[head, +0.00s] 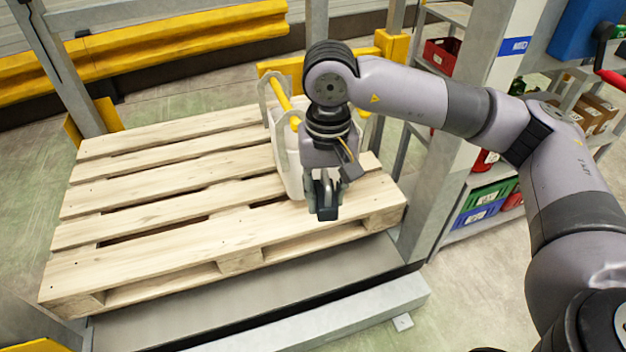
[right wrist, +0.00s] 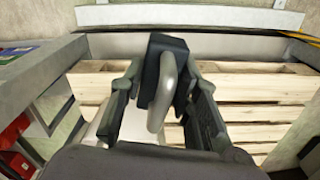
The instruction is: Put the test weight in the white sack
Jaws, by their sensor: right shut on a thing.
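The test weight is a dark block with a grey loop handle (right wrist: 166,88). In the head view it (head: 327,211) hangs at the lower end of my right gripper (head: 326,188). My right gripper is shut on the weight and holds it in front of the white sack, toward the pallet's front right. The white sack (head: 288,165) stands upright on the wooden pallet. My arm and gripper hide its right part and much of its opening. A pale surface, perhaps the sack, shows below the weight in the right wrist view. My left gripper is not in view.
The wooden pallet (head: 165,215) is bare to the left of the sack. A yellow bar (head: 280,95) is at the sack's top. A grey post (head: 440,190) and shelves with coloured bins (head: 485,205) stand to the right.

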